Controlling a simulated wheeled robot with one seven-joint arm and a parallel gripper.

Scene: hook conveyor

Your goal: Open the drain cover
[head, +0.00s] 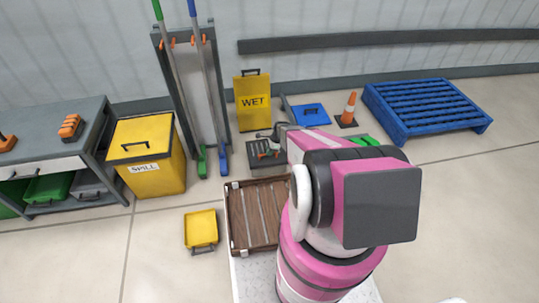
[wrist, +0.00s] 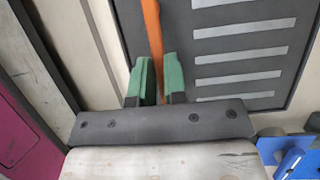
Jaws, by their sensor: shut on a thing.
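The drain cover is a dark grey panel with light slots (wrist: 240,48), filling the upper right of the wrist view. In the head view the dark grey drain cover (head: 256,158) lies on the floor beyond the wooden crate, partly hidden by my arm. An orange bar handle (wrist: 151,22) runs between the green fingers of my gripper (wrist: 155,78), which is shut on it. In the head view my gripper (head: 268,137) is at the cover, its tips small and partly hidden. I cannot tell whether the cover is raised.
A yellow wet-floor sign (head: 253,103) stands behind the drain cover. A blue dustpan-like item (head: 306,114), a traffic cone (head: 349,109) and a blue pallet (head: 425,107) are to the right. A brown slatted crate (head: 238,217) and yellow tray (head: 201,228) are nearer. A yellow spill bin (head: 150,165) stands left.

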